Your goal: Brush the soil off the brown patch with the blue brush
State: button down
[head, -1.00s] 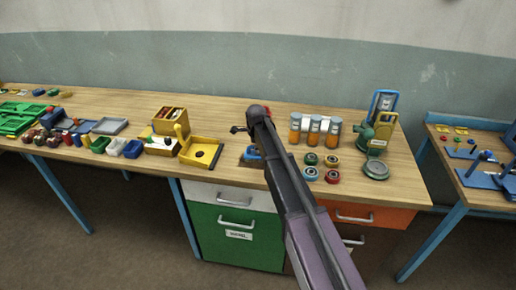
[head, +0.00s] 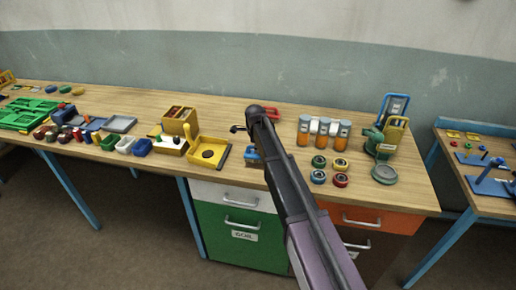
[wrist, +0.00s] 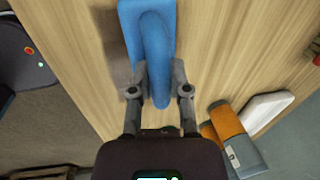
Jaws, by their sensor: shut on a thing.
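My gripper (wrist: 160,88) is shut on the blue brush (wrist: 146,25), with one finger on each side of its raised blue handle. Only the blue top and handle show; I cannot see bristles. In the head view my arm hides most of the gripper, and a blue part (head: 252,154) shows beside the arm, at the table's front. A dark brown round patch (head: 208,154) lies in the yellow tray (head: 221,156), left of my arm. I cannot tell whether this is the task's patch or whether soil lies on it.
Orange jars (head: 303,131) with pale lids and several coloured rings (head: 319,161) stand right of my arm. A green device (head: 375,140) is farther right. Small coloured bins (head: 125,145) and a green tray (head: 30,113) lie left. Drawers (head: 240,240) are under the table.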

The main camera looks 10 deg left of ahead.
aim_at(249, 147)
jog(key=shift+a+f, duration=0.1)
jog(key=shift+a, duration=1.65)
jog(key=shift+w, duration=0.1)
jog(key=shift+d, duration=0.1)
jog(key=shift+s+d+f, duration=0.1)
jog(key=shift+s+d, duration=0.1)
jog(key=shift+d, duration=1.5)
jog(key=shift+d, duration=0.15)
jog(key=shift+s+d, duration=0.1)
jog(key=shift+d, duration=1.45)
jog(key=shift+d, duration=0.1)
jog(key=shift+s+d+b, duration=0.2)
jog(key=shift+d+b, duration=0.1)
jog(key=shift+d, duration=1.35)
